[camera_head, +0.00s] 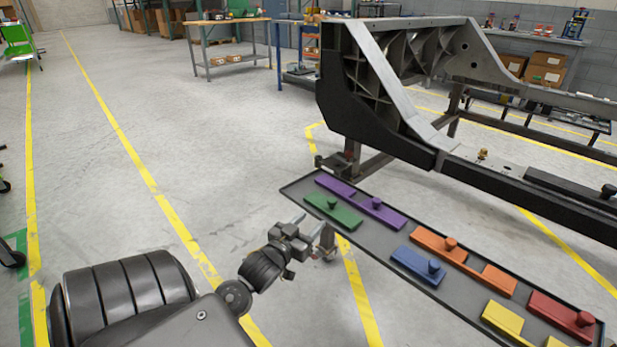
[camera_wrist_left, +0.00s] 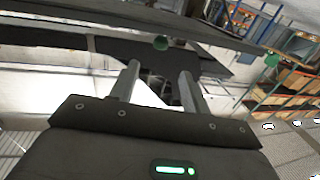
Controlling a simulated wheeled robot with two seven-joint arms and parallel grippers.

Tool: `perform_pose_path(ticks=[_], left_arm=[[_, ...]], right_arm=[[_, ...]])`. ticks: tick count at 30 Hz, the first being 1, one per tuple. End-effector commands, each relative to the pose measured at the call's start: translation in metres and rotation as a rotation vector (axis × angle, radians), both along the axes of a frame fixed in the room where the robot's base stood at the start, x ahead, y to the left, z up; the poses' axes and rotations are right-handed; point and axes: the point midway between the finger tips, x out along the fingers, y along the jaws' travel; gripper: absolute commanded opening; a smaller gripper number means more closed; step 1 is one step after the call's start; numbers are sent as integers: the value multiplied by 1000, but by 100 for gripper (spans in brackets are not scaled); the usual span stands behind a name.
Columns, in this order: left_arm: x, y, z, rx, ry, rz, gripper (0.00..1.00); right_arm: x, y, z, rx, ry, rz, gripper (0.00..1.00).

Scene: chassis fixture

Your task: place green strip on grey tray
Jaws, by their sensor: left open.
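The green strip (camera_head: 333,210) lies at the far left end of the long grey tray (camera_head: 376,238), with a knob on its top. My left gripper (camera_head: 311,226) is open and empty, just left of the green strip and apart from it, by the tray's near edge. In the left wrist view its two fingers (camera_wrist_left: 158,82) stand apart with nothing between them. Small round green shapes show there past the fingertips; I cannot tell if one is the strip's knob. My right gripper is not in view.
The tray also holds purple (camera_head: 377,209), blue (camera_head: 417,265), orange (camera_head: 440,245), red (camera_head: 562,317) and yellow (camera_head: 502,320) strips. A large dark chassis frame (camera_head: 343,95) stands behind the tray.

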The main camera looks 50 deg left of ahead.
Motion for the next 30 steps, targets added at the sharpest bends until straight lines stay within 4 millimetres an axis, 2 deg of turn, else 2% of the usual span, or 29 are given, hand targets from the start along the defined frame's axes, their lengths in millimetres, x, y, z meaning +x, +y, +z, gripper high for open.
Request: perform_pose_path(ticks=[8, 11, 14, 16, 18, 21, 24, 25, 27, 30], left_arm=[[0, -2, 0, 0, -1, -4, 47], [0, -27, 1, 7, -16, -56, 47], [-4, -89, 8, 22, -64, -185, 47], [-14, -147, 20, 29, -125, -301, 47], [-31, -203, 37, 28, -202, -413, 47], [-61, -269, 68, 10, -323, -543, 47], [-91, -313, 98, -16, -435, -629, 47], [-98, -321, 106, -22, -462, -645, 47], [-112, -336, 119, -36, -512, -673, 47], [-122, -345, 129, -47, -548, -691, 47]], right_arm=[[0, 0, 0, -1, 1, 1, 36], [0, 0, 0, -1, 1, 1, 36], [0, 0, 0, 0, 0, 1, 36], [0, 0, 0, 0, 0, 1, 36], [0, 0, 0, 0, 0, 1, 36], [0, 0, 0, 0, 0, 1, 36], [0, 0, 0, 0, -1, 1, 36], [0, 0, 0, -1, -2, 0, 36], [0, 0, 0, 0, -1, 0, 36], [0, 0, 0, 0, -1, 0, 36]])
